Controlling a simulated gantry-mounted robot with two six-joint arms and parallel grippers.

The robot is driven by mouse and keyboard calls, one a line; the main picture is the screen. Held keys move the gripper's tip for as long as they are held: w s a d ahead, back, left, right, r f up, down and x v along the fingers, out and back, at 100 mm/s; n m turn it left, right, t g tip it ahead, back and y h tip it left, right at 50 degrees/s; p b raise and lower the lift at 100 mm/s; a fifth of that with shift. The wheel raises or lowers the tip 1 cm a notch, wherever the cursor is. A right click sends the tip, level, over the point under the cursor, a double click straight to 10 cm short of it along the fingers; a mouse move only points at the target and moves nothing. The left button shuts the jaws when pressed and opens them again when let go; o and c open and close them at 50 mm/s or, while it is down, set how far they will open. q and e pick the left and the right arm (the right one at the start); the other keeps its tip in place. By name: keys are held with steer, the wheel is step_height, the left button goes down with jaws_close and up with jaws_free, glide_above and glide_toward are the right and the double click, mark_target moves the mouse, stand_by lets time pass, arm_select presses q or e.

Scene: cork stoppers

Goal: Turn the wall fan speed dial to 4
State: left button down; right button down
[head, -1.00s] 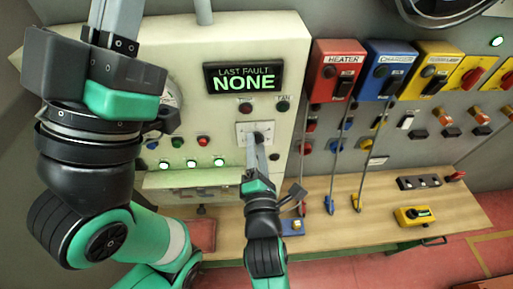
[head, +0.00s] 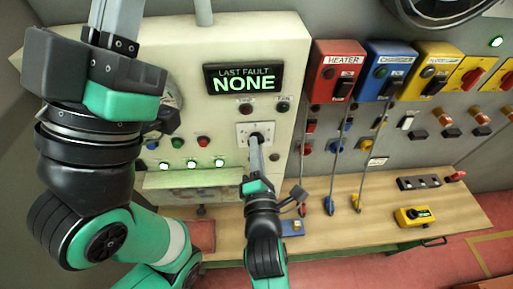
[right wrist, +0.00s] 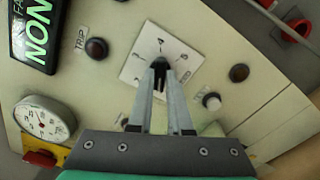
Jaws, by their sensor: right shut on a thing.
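The fan speed dial sits on a white square plate (head: 241,128) on the cream control panel (head: 225,38).
A lit display (head: 243,77) reads "LAST FAULT NONE". Small TRIP (head: 246,108) and FAN (head: 283,105) lamps sit above the plate. Heater (head: 337,68) and charger (head: 387,68) boxes hang to the right. A wooden shelf (head: 385,190) lies below. A wall fan (head: 440,10) shows at top right.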

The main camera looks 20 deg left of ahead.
steer(key=shift+m+b, duration=3.35)
steer(key=shift+m, duration=14.15)
steer(key=c, duration=0.8)
jaws_free()
steer(key=shift+c, duration=0.2)
